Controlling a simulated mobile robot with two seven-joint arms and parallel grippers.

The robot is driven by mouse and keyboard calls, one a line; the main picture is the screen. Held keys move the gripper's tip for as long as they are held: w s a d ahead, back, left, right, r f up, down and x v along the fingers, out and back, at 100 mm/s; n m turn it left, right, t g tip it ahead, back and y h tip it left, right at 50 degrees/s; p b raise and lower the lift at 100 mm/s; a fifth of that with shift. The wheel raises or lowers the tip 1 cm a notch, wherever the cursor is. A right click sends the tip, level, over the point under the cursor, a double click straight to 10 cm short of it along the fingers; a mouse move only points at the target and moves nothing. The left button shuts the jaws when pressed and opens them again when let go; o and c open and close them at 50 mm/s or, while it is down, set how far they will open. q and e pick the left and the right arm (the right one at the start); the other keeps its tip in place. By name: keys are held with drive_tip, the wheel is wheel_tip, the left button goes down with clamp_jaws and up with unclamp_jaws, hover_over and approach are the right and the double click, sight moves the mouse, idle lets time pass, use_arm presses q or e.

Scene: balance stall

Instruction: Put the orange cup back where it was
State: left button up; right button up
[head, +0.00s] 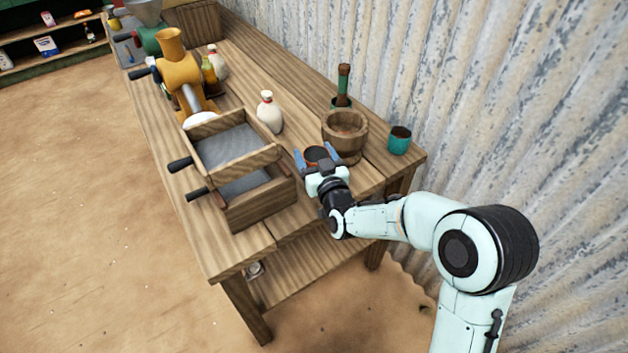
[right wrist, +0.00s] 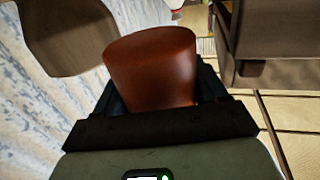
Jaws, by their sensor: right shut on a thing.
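The orange cup (right wrist: 152,68) fills the middle of the right wrist view, between the fingers of my right gripper. In the head view the cup (head: 316,154) shows only in part, with a dark inside, at the front right of the wooden table. My right gripper (head: 316,158) is shut on it. I cannot tell whether the cup touches the table top. My left gripper is in neither view.
A wooden mortar (head: 345,135) stands just behind the cup, with a teal cup (head: 399,141) to its right. A wooden box with a grey screen (head: 232,148) stands to the left. A white bottle (head: 269,112) stands behind. The corrugated wall (head: 480,90) borders the table's right side.

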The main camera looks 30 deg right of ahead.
wheel_tip(320, 180, down, 8)
drive_tip(key=shift+f+b, duration=0.15)
drive_tip(key=shift+b, duration=0.4)
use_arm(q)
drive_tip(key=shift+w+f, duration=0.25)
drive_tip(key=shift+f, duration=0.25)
use_arm(e)
drive_tip(key=o, duration=0.7)
drive_tip(key=shift+f, duration=0.1)
drive_tip(key=shift+c, duration=0.2)
drive_tip(key=shift+o, duration=0.7)
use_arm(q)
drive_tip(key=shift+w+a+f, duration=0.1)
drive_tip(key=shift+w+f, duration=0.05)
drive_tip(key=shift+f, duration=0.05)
